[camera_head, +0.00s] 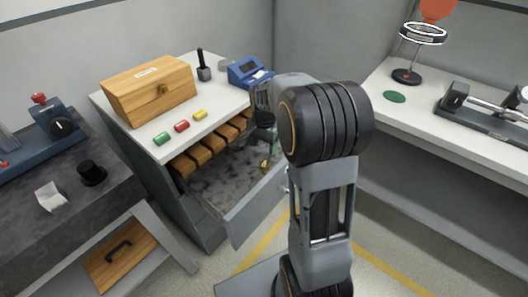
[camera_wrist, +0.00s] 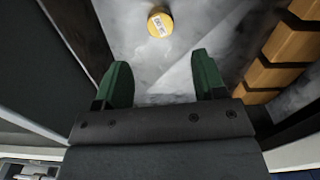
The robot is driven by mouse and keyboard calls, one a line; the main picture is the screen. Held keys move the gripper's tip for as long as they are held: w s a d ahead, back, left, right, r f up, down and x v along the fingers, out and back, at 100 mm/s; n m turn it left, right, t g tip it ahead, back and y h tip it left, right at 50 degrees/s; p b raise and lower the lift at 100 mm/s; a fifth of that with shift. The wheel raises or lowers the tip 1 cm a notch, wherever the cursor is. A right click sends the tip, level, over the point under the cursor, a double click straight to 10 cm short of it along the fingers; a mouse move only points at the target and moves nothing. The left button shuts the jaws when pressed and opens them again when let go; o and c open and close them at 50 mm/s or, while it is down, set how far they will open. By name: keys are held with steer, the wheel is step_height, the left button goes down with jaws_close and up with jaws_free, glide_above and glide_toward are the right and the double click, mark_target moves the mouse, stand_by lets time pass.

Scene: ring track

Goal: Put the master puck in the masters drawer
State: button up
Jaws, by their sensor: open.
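A round yellow puck with a white printed label (camera_wrist: 160,24), which looks like the master puck, lies on the grey floor of the open drawer. It also shows as a small golden thing in the head view (camera_head: 265,164). The open drawer (camera_head: 255,209) is pulled out from under the white bench and has several wooden blocks along its back side. My gripper (camera_wrist: 158,82) is open and empty, its green fingers spread over the drawer. The puck lies beyond the fingertips, apart from them. In the head view my gripper is partly hidden behind my arm.
On the white bench stand a wooden box (camera_head: 150,88), green, red and yellow small pieces (camera_head: 182,126), a black-handled stamp (camera_head: 204,68) and a blue device (camera_head: 247,72). A dark bench (camera_head: 60,212) at left holds a black knobbed piece (camera_head: 91,172). The drawer's front panel rises beside my arm.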

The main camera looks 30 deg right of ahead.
steer(key=shift+r, duration=1.45)
steer(key=s+a+r+n+t+p, duration=0.1)
steer(key=s+a+r+n+p, duration=0.4)
steer(key=s+r+p, duration=0.3)
steer(key=s+a+r+n+t+p, duration=0.2)
steer(key=s+a+r+n+p, duration=0.2)
steer(key=r, duration=0.8)
steer(key=s+n+p, duration=0.2)
steer(key=s+p, duration=0.2)
steer(key=p, duration=0.1)
steer(key=shift+s+a+r+n+t, duration=0.15)
steer(key=shift+a+r+n+t, duration=0.15)
steer(key=shift+a+r, duration=0.1)
steer(key=shift+c, duration=0.4)
